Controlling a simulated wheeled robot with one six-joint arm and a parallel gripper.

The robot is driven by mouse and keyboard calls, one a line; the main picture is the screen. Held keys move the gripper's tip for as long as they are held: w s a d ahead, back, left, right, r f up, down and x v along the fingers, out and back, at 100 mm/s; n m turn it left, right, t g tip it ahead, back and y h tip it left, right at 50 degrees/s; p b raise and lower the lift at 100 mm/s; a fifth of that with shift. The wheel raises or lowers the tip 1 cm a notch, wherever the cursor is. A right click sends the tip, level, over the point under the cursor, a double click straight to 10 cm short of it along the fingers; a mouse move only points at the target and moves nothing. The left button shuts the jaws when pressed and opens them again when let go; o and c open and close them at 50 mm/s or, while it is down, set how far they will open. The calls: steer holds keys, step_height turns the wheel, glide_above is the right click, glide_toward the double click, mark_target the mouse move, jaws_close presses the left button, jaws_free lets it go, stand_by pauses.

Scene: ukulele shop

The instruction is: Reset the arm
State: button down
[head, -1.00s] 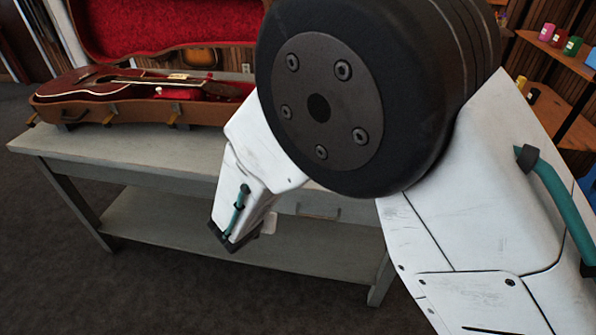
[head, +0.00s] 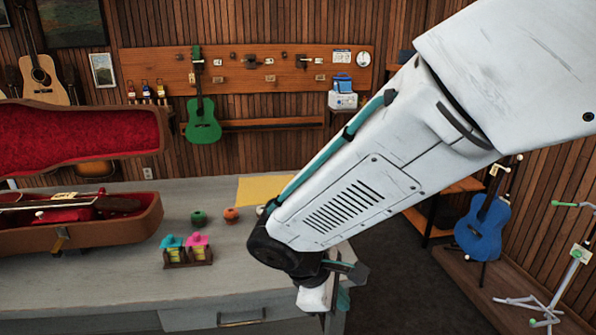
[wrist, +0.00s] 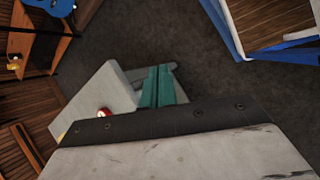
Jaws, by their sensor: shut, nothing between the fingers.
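My arm (head: 345,190) crosses the head view from the upper right down to the right end of the workbench. Its lower end hangs in front of the bench's right edge. My gripper (wrist: 157,88) shows in the wrist view as teal fingers close together over the dark floor. It is shut with nothing seen between the fingers. In the head view the fingers cannot be made out clearly.
A blue guitar (head: 482,228) stands at right. Dark floor (head: 400,290) is open between.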

steer(key=s+d+r+m+y, duration=0.3)
steer(key=s+d+r+m, duration=0.3)
steer(key=s+d+m, duration=0.1)
steer(key=s+d+r+m+y, duration=0.2)
steer(key=s+d+r+m, duration=0.4)
steer(key=d, duration=0.6)
steer(key=s+m, duration=0.1)
steer(key=s, duration=0.1)
steer(key=shift+s+r+m+g+y, duration=0.3)
steer(key=shift+s+m+g+y, duration=0.05)
steer(key=shift+m+g+y, duration=0.05)
